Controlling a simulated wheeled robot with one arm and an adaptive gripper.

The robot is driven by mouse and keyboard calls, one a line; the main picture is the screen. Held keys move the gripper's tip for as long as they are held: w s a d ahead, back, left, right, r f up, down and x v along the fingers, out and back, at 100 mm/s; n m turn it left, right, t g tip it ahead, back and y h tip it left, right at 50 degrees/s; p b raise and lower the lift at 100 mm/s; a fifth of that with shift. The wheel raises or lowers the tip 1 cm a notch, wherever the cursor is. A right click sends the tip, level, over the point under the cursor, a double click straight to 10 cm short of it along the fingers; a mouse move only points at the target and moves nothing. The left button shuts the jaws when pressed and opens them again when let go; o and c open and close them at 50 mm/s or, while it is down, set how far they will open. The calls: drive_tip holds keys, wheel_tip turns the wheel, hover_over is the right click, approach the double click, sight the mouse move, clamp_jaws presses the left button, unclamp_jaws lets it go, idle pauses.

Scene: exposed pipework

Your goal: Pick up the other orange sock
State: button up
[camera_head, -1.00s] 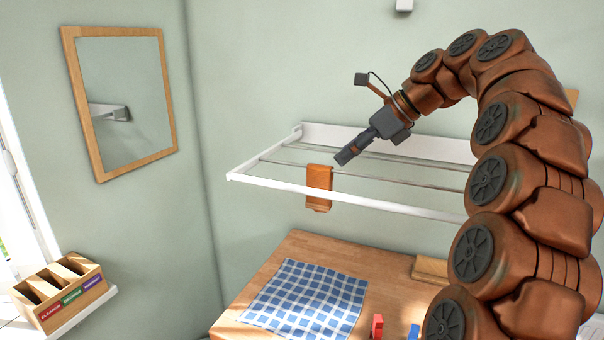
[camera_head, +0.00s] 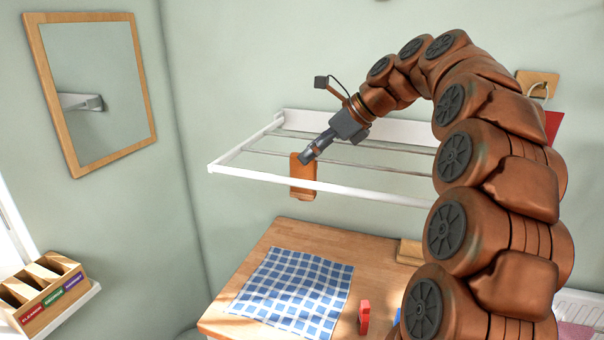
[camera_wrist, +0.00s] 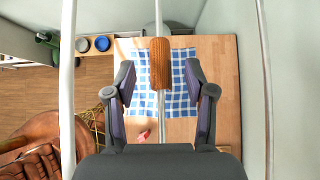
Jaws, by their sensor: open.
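The orange sock (camera_head: 303,180) hangs folded over a wire of the white wall-mounted drying rack (camera_head: 232,170). In the wrist view the sock (camera_wrist: 160,64) lies over a rack bar, between and just beyond my two fingertips. My gripper (camera_head: 304,157) is at the sock's upper edge in the head view and hides a little of it. In the wrist view my gripper (camera_wrist: 160,82) is open, with a finger on each side of the bar. Nothing is held. I cannot tell whether a finger touches the sock.
Below the rack is a wooden table (camera_head: 262,248) with a blue checked cloth (camera_head: 293,290) and a red object (camera_head: 364,317). A labelled wooden box (camera_head: 42,290) stands on a ledge at left. The rack's front rail and wires run close around my gripper.

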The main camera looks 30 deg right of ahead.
drive_tip(key=shift+p+x, duration=0.35)
drive_tip(key=shift+x, duration=1.15)
clamp_jaws()
drive_tip(key=shift+r, duration=0.1)
